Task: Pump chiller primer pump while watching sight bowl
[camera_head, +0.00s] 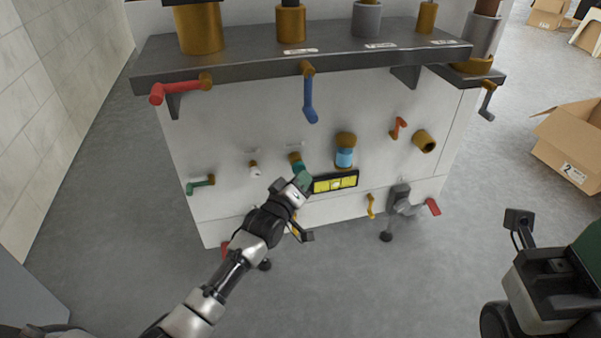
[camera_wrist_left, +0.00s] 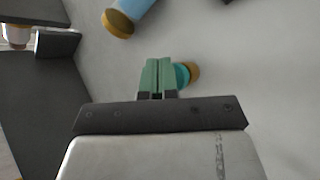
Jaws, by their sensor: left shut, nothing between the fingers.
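A teal knob with a brass collar (camera_head: 296,160) sits on the white front panel, and I take it to be the primer pump. It also shows in the left wrist view (camera_wrist_left: 187,75). The sight bowl, a light blue cylinder between brass caps (camera_head: 344,157), is up and to its right; it is partly in the left wrist view (camera_wrist_left: 136,10). My left gripper (camera_head: 303,179) has its green fingers shut and empty, just in front of the panel by the knob. In the left wrist view the fingers (camera_wrist_left: 157,74) partly overlap the knob; contact is unclear.
A red lever (camera_head: 180,88) and a blue lever (camera_head: 309,100) hang under the dark shelf (camera_head: 235,62). A yellow level gauge (camera_head: 335,182) is beside my left gripper. Cardboard boxes (camera_head: 572,145) stand right.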

